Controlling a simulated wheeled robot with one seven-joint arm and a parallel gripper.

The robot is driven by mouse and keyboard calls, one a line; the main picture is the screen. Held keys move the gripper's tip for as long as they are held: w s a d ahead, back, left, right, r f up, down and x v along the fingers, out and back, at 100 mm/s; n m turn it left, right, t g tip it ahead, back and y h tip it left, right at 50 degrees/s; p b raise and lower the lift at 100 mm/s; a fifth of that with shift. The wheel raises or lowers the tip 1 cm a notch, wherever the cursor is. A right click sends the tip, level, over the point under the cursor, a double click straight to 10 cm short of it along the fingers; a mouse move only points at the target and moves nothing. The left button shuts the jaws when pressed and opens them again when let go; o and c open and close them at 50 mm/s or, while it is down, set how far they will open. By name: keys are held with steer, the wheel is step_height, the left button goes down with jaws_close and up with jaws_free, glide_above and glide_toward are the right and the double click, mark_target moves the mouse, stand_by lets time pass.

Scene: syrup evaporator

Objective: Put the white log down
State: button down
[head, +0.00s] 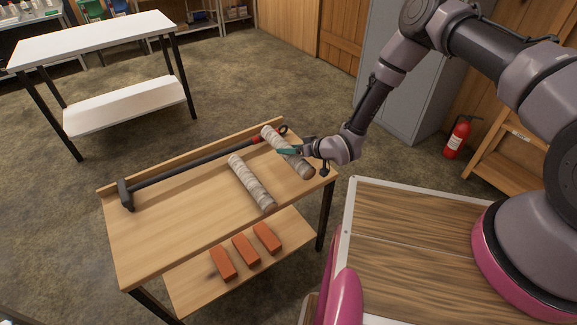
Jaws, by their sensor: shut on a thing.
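A pale, whitish-barked log (296,164) lies at the right end of the wooden workbench (165,228), over or on its top. My gripper (290,151) reaches in from the right and is shut on this log near its middle. I cannot tell whether the log touches the bench top. A second pale log (250,182) lies on the bench to the left, roughly parallel and apart from the held one.
A long-handled tool with a dark head (126,195) lies along the bench's back edge, its far end near the held log. Several orange bricks (245,249) sit on the lower shelf. A white table (95,38) and a fire extinguisher (458,137) stand apart.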

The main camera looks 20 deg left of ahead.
mark_target(302, 167)
steer(key=shift+f, duration=3.6)
jaws_free()
steer(key=shift+f, duration=0.15)
steer(key=shift+d+r, duration=0.15)
steer(key=shift+r, duration=0.05)
steer(key=v, duration=1.1)
steer(key=shift+s+d+r, duration=0.2)
steer(key=shift+d, duration=0.05)
